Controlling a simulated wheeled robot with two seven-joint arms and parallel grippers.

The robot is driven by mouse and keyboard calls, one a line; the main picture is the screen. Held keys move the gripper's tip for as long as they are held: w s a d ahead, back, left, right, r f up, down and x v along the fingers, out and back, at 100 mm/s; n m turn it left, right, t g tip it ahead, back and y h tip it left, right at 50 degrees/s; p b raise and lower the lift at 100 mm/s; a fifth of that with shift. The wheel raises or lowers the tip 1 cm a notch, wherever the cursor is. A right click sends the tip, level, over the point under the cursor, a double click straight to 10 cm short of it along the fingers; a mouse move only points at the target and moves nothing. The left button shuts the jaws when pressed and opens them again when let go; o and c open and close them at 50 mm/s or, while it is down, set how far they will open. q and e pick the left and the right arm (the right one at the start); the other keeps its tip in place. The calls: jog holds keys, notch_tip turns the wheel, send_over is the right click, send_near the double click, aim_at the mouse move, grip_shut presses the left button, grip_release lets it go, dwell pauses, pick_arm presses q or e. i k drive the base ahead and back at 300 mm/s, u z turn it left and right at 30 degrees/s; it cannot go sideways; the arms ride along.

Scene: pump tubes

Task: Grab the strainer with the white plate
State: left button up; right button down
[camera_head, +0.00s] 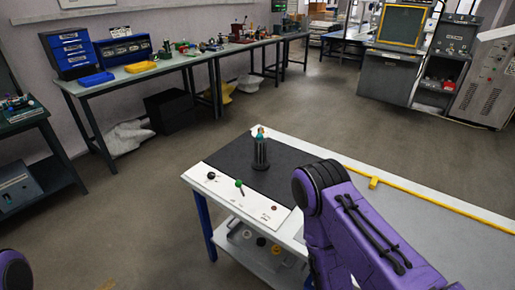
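A dark upright cylinder (260,154) with a small coloured top stands on a black mat (230,158) on the near table. A white panel (225,197) with small markings lies along the table's front left edge. On it are a small black-topped piece (211,175), a green-topped piece (239,184) and a small reddish-brown disc (274,208). I cannot tell which of these is the strainer. My purple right arm reaches over the table from the lower right, hiding part of it. Neither gripper shows; only a bit of my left arm is at the bottom left corner.
A yellow bar (430,200) lies along the near table's far edge. A lower shelf (262,262) holds several round parts. A workbench (180,64) with blue drawers (71,53) stands behind. Open floor (310,110) lies between them.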

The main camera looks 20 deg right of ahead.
aim_at(260, 163)
jog(key=u, duration=1.25)
jog(key=i, duration=1.3)
jog(key=z, duration=3.3)
